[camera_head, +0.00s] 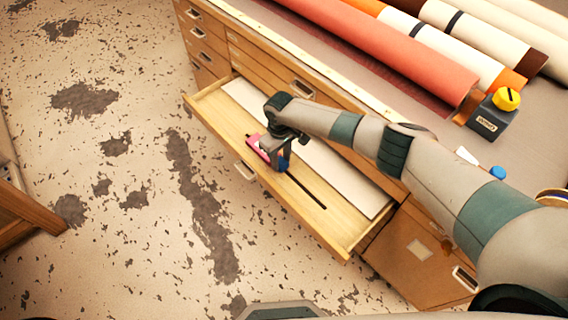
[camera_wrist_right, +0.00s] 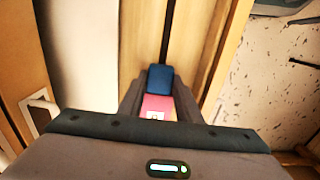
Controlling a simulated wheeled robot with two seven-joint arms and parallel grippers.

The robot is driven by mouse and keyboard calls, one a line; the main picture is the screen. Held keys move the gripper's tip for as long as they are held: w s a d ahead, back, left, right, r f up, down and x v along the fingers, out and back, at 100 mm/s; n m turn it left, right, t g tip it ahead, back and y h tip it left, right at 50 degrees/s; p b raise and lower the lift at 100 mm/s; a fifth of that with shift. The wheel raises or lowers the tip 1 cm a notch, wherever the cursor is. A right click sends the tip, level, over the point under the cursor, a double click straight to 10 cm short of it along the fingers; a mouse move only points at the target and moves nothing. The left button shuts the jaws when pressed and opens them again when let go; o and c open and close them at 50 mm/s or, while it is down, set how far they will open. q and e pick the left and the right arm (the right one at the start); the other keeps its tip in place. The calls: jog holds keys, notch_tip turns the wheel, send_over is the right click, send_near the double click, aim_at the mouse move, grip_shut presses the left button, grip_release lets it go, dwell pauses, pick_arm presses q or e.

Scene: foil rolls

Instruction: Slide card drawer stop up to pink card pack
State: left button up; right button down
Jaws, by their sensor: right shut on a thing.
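An open wooden drawer (camera_head: 215,112) holds a pink card pack (camera_head: 256,150) and a small blue drawer stop (camera_head: 283,165). A dark slot (camera_head: 308,192) runs along the drawer floor from the stop toward the lower right. My right gripper (camera_head: 279,157) reaches down into the drawer and is shut on the stop. In the right wrist view the blue stop (camera_wrist_right: 159,77) lies between the fingers, close against the pink pack (camera_wrist_right: 156,106); I cannot tell whether they touch. The gripper partly hides both. My left gripper is not in view.
A white board (camera_head: 325,170) lies along the drawer's inner side. The cabinet top carries several rolls, a salmon one (camera_head: 390,45) nearest, and a dark block with a yellow cap (camera_head: 493,115). The slot's lower right stretch is clear.

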jog(key=c, duration=1.3)
grip_release()
jog(key=shift+r, duration=0.4)
notch_tip(320, 180, up, 7)
jog(key=shift+f, duration=0.2)
notch_tip(320, 180, up, 9)
jog(key=b, duration=0.2)
send_over(281, 162)
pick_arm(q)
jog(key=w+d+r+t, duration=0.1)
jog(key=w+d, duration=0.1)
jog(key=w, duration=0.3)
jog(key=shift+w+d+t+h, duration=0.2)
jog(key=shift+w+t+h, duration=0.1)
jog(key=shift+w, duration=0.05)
pick_arm(e)
jog(key=shift+w+r, duration=0.1)
jog(key=shift+r, duration=0.4)
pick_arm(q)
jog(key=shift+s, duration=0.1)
